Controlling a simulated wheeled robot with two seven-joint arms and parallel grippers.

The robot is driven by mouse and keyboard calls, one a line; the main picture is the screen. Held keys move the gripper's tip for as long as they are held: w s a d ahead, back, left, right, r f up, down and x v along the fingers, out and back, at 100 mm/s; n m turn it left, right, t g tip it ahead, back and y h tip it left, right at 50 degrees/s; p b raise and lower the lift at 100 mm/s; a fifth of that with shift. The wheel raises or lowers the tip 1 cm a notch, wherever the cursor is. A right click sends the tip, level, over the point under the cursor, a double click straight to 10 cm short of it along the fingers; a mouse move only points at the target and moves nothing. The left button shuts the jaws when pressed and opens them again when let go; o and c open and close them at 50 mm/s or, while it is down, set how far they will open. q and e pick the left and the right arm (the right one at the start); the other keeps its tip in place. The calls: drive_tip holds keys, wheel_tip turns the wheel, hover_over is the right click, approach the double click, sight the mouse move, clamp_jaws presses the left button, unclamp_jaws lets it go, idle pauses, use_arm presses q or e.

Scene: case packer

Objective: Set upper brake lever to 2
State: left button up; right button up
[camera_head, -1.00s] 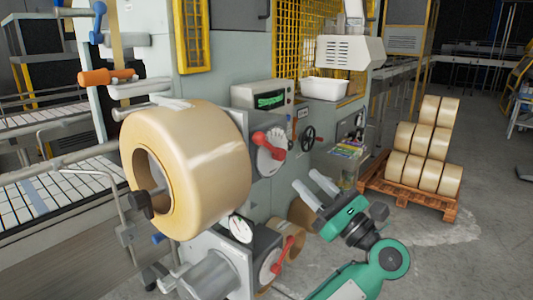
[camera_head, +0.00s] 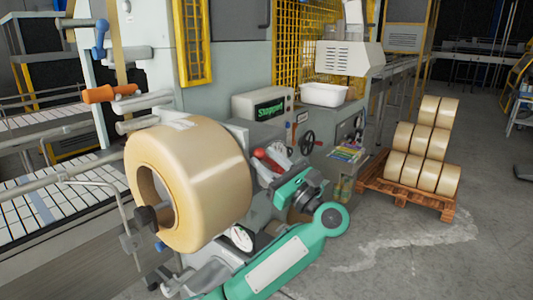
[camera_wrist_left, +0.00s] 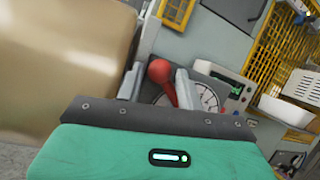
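The upper brake lever (camera_head: 265,158) is red and sits on a grey box to the right of the big tape roll. Its round dial (camera_wrist_left: 207,97) shows partly in the left wrist view, but I cannot read its numbers. My left gripper (camera_head: 272,163) is at the lever, its green arm reaching up from below. My right gripper is not in view.
The large tan tape roll (camera_head: 205,185) stands close to the left of my gripper. A control box (camera_head: 263,106) with a green display and a white bin (camera_head: 325,94) are behind. A pallet (camera_head: 405,194) of tape rolls stands at right. My arm covers the lower brake area.

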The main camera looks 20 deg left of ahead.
use_arm(q)
drive_tip(key=shift+w+a+r, duration=0.1)
drive_tip(key=shift+w+a, duration=0.05)
drive_tip(key=shift+a, duration=0.15)
drive_tip(key=shift+c, duration=0.5)
clamp_jaws()
